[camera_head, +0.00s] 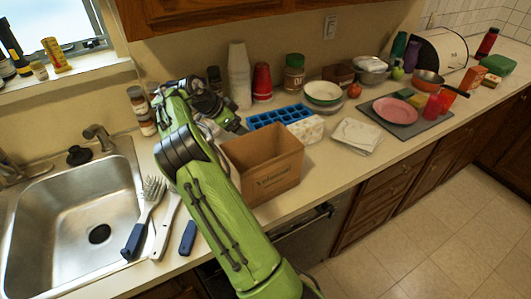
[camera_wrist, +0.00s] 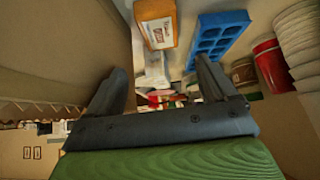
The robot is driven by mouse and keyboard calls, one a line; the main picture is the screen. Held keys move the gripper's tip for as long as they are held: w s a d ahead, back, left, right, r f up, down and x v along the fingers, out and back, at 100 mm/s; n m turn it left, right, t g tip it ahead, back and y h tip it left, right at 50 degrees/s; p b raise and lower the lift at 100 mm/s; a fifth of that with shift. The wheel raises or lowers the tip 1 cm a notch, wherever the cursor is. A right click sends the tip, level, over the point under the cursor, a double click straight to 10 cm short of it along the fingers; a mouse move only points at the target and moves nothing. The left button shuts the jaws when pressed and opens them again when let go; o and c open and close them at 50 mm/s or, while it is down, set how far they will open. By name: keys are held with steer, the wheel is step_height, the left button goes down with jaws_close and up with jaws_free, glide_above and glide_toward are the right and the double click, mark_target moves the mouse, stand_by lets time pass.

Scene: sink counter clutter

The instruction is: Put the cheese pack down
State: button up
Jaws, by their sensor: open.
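An orange pack with a white label (camera_wrist: 156,22), likely the cheese pack, appears at the top of the wrist view. It looks to lie on the counter between the blue ice tray (camera_wrist: 216,38) and the cardboard box wall (camera_wrist: 85,40). My gripper (camera_wrist: 160,68) is open, its two dark fingers spread apart with nothing held between them. The pack shows beyond the fingers, apart from them. In the head view I cannot make out the pack, and my arm and the cardboard box (camera_head: 265,163) cover that area.
The blue tray also shows in the head view (camera_head: 278,116), beside a pale patterned pack (camera_head: 306,129). Folded cloths (camera_head: 356,135) lie right of the box. The sink (camera_head: 75,215) is left.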

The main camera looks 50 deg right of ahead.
steer(key=b+x, duration=0.2)
steer(key=x, duration=1.3)
steer(key=shift+d+b, duration=0.1)
steer(key=shift+b, duration=0.2)
steer(key=shift+c, duration=1)
steer(key=c, duration=0.8)
step_height(320, 180, up, 18)
steer(key=p, duration=0.5)
